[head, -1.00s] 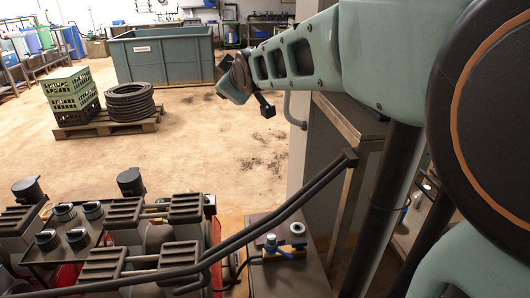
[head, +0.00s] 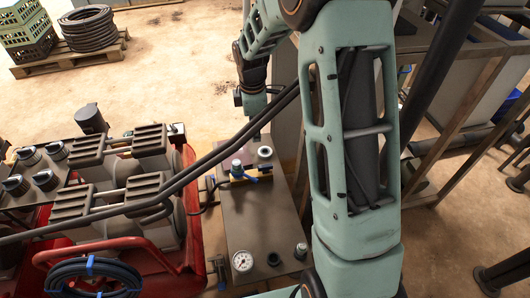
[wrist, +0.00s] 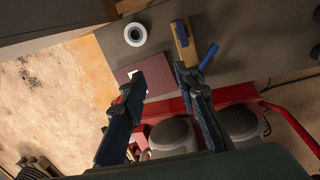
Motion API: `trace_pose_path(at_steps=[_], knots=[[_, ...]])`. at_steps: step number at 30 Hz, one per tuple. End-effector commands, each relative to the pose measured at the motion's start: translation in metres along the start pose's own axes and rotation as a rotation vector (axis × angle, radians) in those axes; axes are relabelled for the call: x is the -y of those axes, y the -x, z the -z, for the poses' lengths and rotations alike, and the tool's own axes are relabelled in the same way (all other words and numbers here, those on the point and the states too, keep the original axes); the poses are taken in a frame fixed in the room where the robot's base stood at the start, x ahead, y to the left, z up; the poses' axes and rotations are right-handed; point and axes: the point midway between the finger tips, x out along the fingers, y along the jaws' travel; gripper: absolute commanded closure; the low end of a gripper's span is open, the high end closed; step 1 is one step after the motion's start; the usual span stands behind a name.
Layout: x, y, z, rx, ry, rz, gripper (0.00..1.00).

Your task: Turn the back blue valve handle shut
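The back valve has a yellowish body (head: 262,173) on the far part of a dark bench top (head: 250,222). Its short blue handle (head: 249,179) sticks out at the base of a pale blue-green cap. In the wrist view the blue handle (wrist: 208,58) angles out from the right side of the tan valve body (wrist: 183,45). My gripper (wrist: 158,79) is open and empty, with its two dark fingers apart. The right fingertip is close to the valve body and left of the handle; I cannot tell whether it touches. In the head view, my arm hides much of the bench's right side.
A pale ring fitting (head: 265,153) stands just behind the valve. A pressure gauge (head: 242,262) and dark fittings (head: 274,259) are at the near end. A red-framed machine (head: 165,245) with dark rails stands left, and a black pipe (head: 210,160) crosses near the valve.

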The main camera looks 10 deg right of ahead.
Motion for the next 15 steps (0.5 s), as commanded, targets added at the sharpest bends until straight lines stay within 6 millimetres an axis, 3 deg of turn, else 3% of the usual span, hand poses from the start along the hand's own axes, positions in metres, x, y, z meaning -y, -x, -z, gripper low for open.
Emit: trace_pose_path(at_steps=[3, 6, 11, 15], knots=[[0.023, -0.018, -0.01, -0.019, 0.033, 0.097, 0.72], [0.033, -0.024, -0.012, -0.03, 0.052, 0.136, 0.72], [0.038, -0.035, -0.012, -0.035, 0.061, 0.152, 0.72], [0.042, -0.058, -0.011, -0.033, 0.06, 0.152, 0.72]])
